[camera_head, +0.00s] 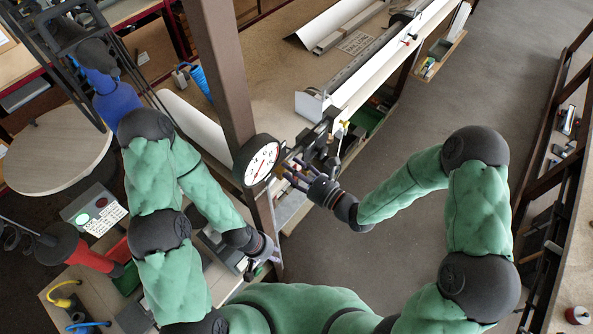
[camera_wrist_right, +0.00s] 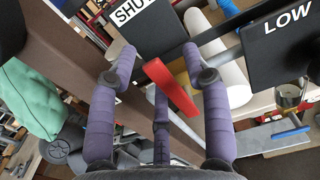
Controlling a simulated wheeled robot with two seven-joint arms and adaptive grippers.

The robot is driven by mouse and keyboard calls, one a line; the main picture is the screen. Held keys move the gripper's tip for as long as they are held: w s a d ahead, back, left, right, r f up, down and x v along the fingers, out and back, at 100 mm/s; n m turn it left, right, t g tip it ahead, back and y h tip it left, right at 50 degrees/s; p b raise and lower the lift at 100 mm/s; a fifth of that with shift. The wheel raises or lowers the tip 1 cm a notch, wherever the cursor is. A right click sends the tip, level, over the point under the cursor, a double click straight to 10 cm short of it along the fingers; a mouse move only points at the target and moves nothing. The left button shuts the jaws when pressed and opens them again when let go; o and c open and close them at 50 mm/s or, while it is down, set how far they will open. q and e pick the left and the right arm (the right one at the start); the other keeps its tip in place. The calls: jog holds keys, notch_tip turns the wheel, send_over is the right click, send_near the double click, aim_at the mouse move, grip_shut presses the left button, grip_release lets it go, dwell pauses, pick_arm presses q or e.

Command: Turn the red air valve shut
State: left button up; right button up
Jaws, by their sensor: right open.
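The red valve handle (camera_wrist_right: 172,88) shows in the right wrist view as a flat bar, slanting from upper left to lower right. A dark plate reading "SHU", partly cut off (camera_wrist_right: 140,22), is above it, and a dark plate reading "LOW" (camera_wrist_right: 288,35) is to its right. My right gripper (camera_wrist_right: 160,62) is open, its purple fingers on either side of the handle; I cannot tell whether they touch it. In the head view my right gripper (camera_head: 287,176) is beside the round gauge, and the handle is not clearly visible there. My left gripper (camera_head: 271,258) is low by the post, its opening unclear.
A white-faced gauge (camera_head: 262,163) sits on the brown post (camera_head: 222,75). A long workbench (camera_head: 270,75) with metal profiles lies behind. Grey floor (camera_head: 440,110) is open at right.

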jog(key=v, duration=1.2)
dwell(0.5)
